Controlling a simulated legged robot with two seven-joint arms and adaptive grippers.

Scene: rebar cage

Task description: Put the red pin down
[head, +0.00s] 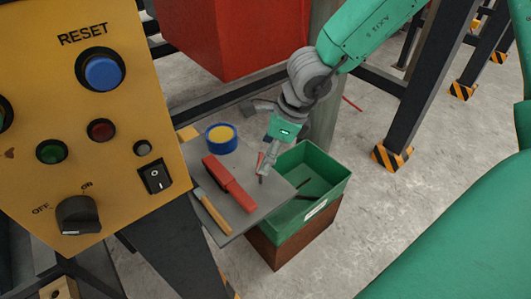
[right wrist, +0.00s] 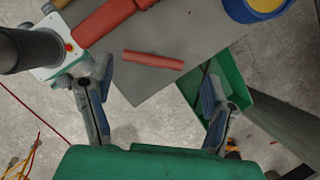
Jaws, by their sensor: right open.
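The red pin (right wrist: 152,59) is a short red cylinder. In the right wrist view it appears to lie on the grey plate (right wrist: 190,30), near its edge, in front of my open fingers. In the head view the pin (head: 259,162) is small and partly hidden by my right gripper (head: 264,170). My right gripper (right wrist: 157,80) is open, with a finger on each side and nothing clasped between them. It is over the plate's edge, beside the green bin (head: 329,190). My left gripper is in neither view.
A larger red tool (head: 229,182), a wooden-handled tool (head: 212,212) and a blue and yellow roll (head: 221,139) are on the plate. The green bin holds dark pieces. A yellow control panel (head: 60,130) stands at left, and a striped-foot post (head: 400,130) at right.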

